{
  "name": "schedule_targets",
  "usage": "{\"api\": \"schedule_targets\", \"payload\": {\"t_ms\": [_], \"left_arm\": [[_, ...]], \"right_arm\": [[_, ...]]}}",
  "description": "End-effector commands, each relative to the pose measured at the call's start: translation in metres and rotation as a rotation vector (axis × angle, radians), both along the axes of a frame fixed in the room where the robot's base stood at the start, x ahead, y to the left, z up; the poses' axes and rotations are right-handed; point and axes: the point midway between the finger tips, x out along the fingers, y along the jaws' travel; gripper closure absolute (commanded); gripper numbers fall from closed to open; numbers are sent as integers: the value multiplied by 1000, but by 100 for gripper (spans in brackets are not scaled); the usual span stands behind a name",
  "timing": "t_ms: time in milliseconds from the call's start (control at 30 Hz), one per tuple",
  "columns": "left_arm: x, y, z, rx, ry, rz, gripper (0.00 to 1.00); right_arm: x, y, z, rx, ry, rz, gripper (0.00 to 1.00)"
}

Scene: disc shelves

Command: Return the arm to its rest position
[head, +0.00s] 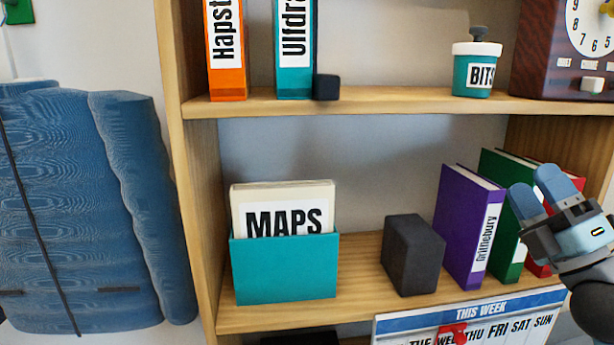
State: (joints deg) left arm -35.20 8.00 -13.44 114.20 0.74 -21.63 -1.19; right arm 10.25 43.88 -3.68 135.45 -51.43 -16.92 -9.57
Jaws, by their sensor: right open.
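My right gripper (540,200) is at the right of the head view, in front of the shelf's middle level. Its two blue fingertips are apart and hold nothing that I can see. It covers part of a green book (510,165) and a red book (577,187) behind it. A purple book (462,225) labelled "Grithebury" stands just left of the gripper, apart from it in the picture. My left gripper is not in view.
The wooden shelf (350,105) holds a teal MAPS holder (287,270), a dark block (412,255), orange (226,84) and teal (295,82) spines, a small black cube (327,87), a BITS jar (474,72) and a clock (538,55). A calendar (480,315) hangs below. A blue jacket (90,210) hangs left.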

Motion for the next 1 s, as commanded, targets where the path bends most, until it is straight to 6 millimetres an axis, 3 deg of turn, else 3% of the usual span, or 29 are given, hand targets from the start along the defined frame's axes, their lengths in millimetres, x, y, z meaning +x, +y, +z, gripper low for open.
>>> {"api": "schedule_targets", "payload": {"t_ms": [33,167,267,400,500,700,1000], "left_arm": [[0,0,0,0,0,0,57],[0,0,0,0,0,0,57],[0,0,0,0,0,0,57],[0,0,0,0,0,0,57],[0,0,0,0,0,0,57],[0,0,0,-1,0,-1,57],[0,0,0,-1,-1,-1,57]], "right_arm": [[4,-8,-37,174,121,-8,46],[5,-25,-126,552,412,-71,46],[-7,-28,-195,788,623,-140,46],[-43,-19,-286,1071,917,-257,46],[-77,-5,-339,1235,1112,-345,46],[-135,22,-399,1427,1385,-479,46],[-202,56,-440,1586,1662,-616,46]]}}
